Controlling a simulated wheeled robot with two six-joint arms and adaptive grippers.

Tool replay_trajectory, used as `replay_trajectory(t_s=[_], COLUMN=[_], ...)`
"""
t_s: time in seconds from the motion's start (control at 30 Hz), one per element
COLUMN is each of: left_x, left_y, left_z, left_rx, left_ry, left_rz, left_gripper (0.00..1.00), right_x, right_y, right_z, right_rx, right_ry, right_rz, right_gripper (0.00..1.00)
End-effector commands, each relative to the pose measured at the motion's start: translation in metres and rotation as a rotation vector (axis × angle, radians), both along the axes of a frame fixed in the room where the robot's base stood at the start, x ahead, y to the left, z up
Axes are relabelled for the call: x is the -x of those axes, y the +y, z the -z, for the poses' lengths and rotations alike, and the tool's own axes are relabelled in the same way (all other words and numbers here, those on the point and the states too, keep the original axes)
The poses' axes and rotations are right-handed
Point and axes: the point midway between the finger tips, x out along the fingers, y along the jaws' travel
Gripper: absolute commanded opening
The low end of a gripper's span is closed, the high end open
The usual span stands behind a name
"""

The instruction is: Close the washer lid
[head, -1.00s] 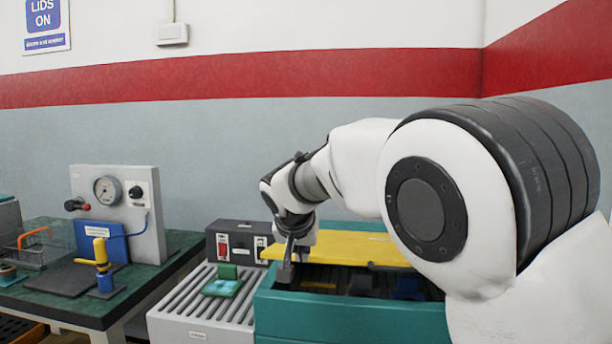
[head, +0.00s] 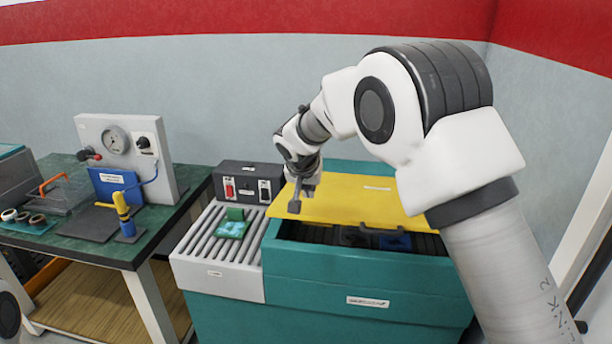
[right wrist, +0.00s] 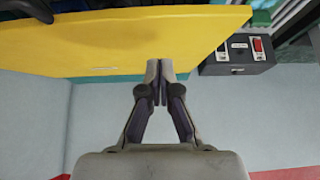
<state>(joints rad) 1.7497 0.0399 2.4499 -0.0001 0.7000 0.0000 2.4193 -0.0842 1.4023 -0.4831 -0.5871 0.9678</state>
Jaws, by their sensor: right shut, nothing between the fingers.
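The washer is a teal tub (head: 330,275) with a flat yellow lid (head: 350,204). The lid is partly open: a gap along its front shows the dark inside with blue items. A dark handle (head: 382,231) sits at the lid's front edge. My right gripper (head: 294,206) is shut and empty at the lid's left part. In the right wrist view its closed fingertips (right wrist: 160,70) overlap the edge of the yellow lid (right wrist: 120,45); I cannot tell whether they touch it. My left gripper is not in view.
A grey slatted rack (head: 215,245) with a green piece (head: 234,224) adjoins the tub's left side. A dark switch box (head: 248,182) stands behind it. A green bench (head: 75,245) with a gauge panel (head: 125,150) is further left. The wall is behind.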

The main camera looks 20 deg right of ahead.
Motion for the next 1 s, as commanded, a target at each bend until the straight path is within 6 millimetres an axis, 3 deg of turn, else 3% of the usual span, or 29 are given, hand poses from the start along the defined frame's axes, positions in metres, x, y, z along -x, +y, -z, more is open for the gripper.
replay_trajectory(t_s=[0.07, 0.3, 0.7, 0.87, 1.0], left_x=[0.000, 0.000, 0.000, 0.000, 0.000], left_y=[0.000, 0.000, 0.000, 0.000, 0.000], left_z=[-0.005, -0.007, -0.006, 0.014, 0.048], left_rx=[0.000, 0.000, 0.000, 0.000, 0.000], left_ry=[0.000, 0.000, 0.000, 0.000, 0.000], left_rz=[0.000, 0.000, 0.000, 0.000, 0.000], left_gripper=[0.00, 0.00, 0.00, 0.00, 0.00], right_x=[-0.007, 0.000, 0.001, 0.002, 0.005], right_y=[-0.005, 0.000, 0.001, 0.001, 0.003], right_z=[0.014, 0.046, 0.051, 0.070, 0.101], right_rx=[-0.001, 0.000, 0.000, 0.000, 0.000], right_ry=[0.003, 0.000, 0.000, 0.000, 0.000], right_rz=[0.001, -0.001, 0.001, 0.000, 0.000], right_gripper=[0.00, 0.00, 0.00, 0.00, 0.00])
